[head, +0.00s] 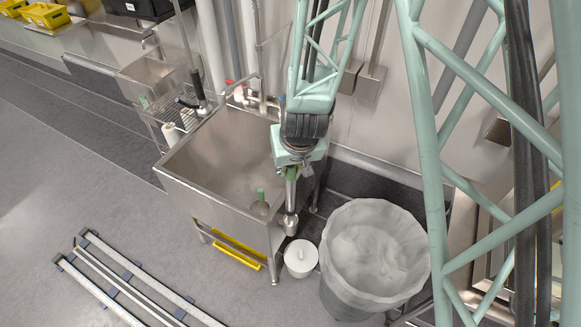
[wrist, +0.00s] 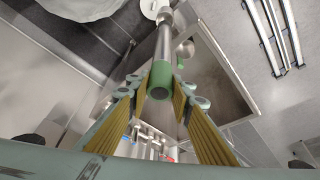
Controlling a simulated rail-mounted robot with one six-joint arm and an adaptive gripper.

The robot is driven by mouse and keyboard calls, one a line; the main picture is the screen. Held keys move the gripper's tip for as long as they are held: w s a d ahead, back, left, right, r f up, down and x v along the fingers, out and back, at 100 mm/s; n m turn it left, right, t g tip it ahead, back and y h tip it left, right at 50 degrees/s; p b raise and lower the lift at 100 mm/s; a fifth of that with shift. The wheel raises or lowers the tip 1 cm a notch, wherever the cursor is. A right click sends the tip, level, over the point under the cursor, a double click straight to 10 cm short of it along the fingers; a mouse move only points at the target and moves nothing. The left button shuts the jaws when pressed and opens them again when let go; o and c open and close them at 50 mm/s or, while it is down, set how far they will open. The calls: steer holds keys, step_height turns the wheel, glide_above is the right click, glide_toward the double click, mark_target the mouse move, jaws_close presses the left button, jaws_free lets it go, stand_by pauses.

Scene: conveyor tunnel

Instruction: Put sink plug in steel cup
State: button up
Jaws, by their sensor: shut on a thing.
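My gripper (head: 291,172) points down near the sink's right side and is shut on a long steel tube with a green top, which I take for the sink plug (wrist: 163,72). The plug hangs upright, and its wider steel lower end (head: 291,224) appears just beyond the sink's front right corner, over or near a white lidded pot. A small round steel vessel with a green handle, seemingly the steel cup (head: 260,208), is in the sink, left of the plug. The cup also shows in the wrist view (wrist: 185,48). Its inside is hard to make out.
The steel sink (head: 185,183) has raised walls. The white lidded pot (head: 300,262) stands on the floor beside a large lined bin (head: 419,270). A wire rack with a white roll (head: 171,134) stands at the left. Metal rails (head: 118,283) lie on the open floor.

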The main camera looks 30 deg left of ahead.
steer(key=b, duration=0.4)
glide_above(292, 191)
steer(key=w+a, duration=0.1)
steer(key=shift+w+a+f, duration=0.1)
steer(key=shift+a+f, duration=0.05)
steer(key=shift+f, duration=2.4)
steer(key=shift+f+b, duration=4.15)
steer(key=shift+f, duration=0.4)
steer(key=o, duration=1.2)
steer(key=shift+r, duration=0.15)
steer(key=shift+v, duration=3.6)
